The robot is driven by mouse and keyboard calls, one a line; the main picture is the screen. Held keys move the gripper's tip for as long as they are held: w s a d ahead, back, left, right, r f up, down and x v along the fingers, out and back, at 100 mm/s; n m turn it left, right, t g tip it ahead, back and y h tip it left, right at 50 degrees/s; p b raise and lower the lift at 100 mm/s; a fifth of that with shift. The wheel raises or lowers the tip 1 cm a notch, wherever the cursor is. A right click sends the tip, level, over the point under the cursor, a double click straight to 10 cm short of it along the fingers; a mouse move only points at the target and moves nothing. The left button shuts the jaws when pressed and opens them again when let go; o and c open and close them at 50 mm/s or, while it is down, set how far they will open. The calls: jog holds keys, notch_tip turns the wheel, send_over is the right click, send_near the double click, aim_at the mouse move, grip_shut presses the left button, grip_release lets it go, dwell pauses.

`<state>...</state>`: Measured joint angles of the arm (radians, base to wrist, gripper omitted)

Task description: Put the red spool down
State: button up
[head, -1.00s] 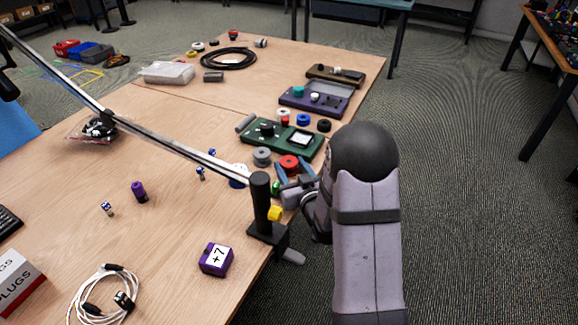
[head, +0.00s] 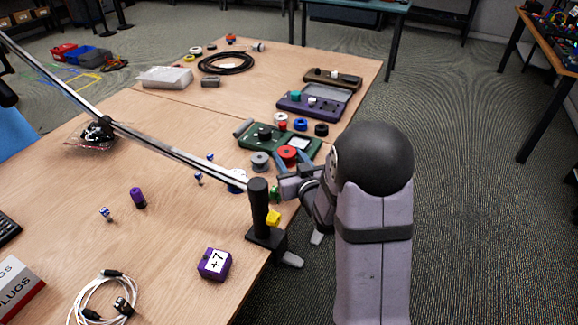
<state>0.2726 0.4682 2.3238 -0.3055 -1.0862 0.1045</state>
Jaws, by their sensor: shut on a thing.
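The red spool (head: 288,153) is at the table's right edge, by the front edge of the green case (head: 262,146). My gripper (head: 292,160) is shut on it, with a blue finger on each side. I cannot tell whether the spool touches the table or is held just above it.
A grey spool (head: 260,161) stands just left of the red spool. Red, blue (head: 300,124) and black (head: 321,129) spools stand behind the green case, before the purple case (head: 308,107). A clamp post (head: 258,204) with a long bar is in front.

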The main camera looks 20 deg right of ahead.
aim_at(289, 156)
jog(key=shift+r, duration=2.35)
jog(key=shift+r+p, duration=0.1)
jog(key=shift+p, duration=0.3)
